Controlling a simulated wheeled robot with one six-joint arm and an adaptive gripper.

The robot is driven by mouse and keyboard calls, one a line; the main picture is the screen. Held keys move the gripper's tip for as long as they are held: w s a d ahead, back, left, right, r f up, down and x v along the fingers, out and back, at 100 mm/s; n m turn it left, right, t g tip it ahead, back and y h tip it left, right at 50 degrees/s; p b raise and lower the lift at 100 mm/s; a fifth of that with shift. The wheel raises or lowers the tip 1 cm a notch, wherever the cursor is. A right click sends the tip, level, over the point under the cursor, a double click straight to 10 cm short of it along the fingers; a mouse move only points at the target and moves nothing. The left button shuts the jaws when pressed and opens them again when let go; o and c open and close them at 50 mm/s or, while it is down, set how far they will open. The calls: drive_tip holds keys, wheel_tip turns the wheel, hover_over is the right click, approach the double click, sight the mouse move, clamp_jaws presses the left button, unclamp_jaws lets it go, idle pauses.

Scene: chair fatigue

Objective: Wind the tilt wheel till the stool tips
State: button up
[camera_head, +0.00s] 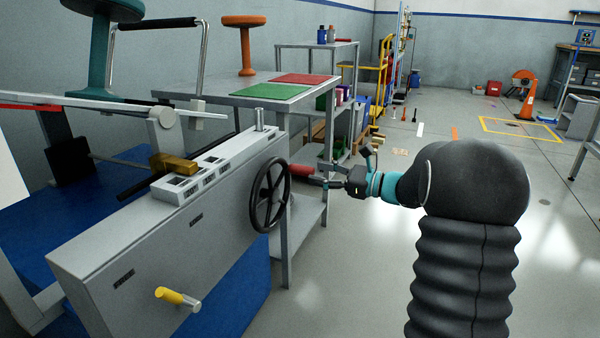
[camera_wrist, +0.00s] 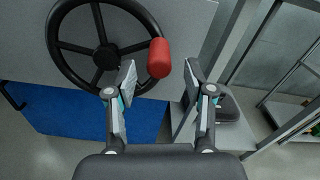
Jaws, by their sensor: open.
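The tilt wheel (camera_head: 270,195) is a black spoked handwheel on the end face of the grey machine housing (camera_head: 170,230). Its red handle (camera_head: 301,170) sticks out from the rim. In the wrist view the wheel (camera_wrist: 62,48) is at upper left, with the red handle (camera_wrist: 159,58) at its right side. My gripper (camera_wrist: 160,75) is open, and the handle's end shows between and just beyond the fingertips. I cannot tell whether a finger touches it. A teal stool (camera_head: 101,45) stands upright at upper left on the machine. An orange stool (camera_head: 245,48) stands on the workbench.
A yellow crank handle (camera_head: 177,297) sticks out low on the housing. Behind the wheel is a grey bench (camera_head: 215,92) with green (camera_head: 262,91) and red (camera_head: 305,79) mats. Its leg stands close to the wheel. Open floor (camera_head: 350,270) lies to the right.

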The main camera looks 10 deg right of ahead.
drive_tip(key=shift+x, duration=2.35)
clamp_jaws()
